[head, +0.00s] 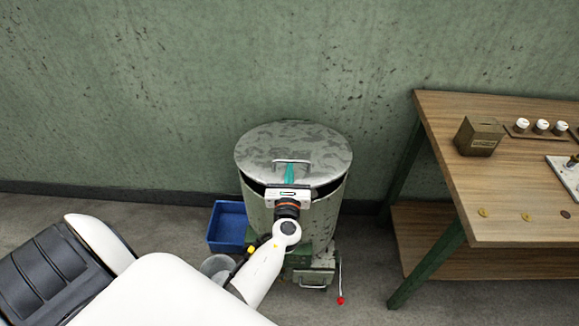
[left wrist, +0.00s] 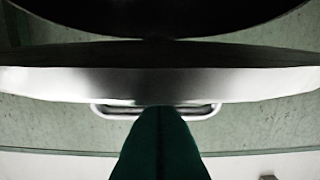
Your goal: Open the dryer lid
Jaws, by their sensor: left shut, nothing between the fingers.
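The dryer is a pale, worn metal drum (head: 328,215) standing on the floor near the wall. Its round grey lid (head: 325,165) lies over the top, with a dark gap showing under the front left rim. A bar handle (head: 292,161) sits on the lid; the handle also shows in the left wrist view (left wrist: 105,110), below the bright lid rim (left wrist: 240,84). My left gripper (head: 289,169) is at the lid's front, its green fingers shut and empty, tips close to the handle. In the left wrist view the fingertips (left wrist: 160,110) overlap the handle; contact cannot be told. My right gripper is out of view.
A blue bin (head: 226,228) and a grey bucket (head: 215,265) stand left of the drum. A red-knobbed lever (head: 340,299) sticks out at its lower right. A wooden table (head: 520,215) with a box (head: 479,136) and small items stands right. The green wall is close behind.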

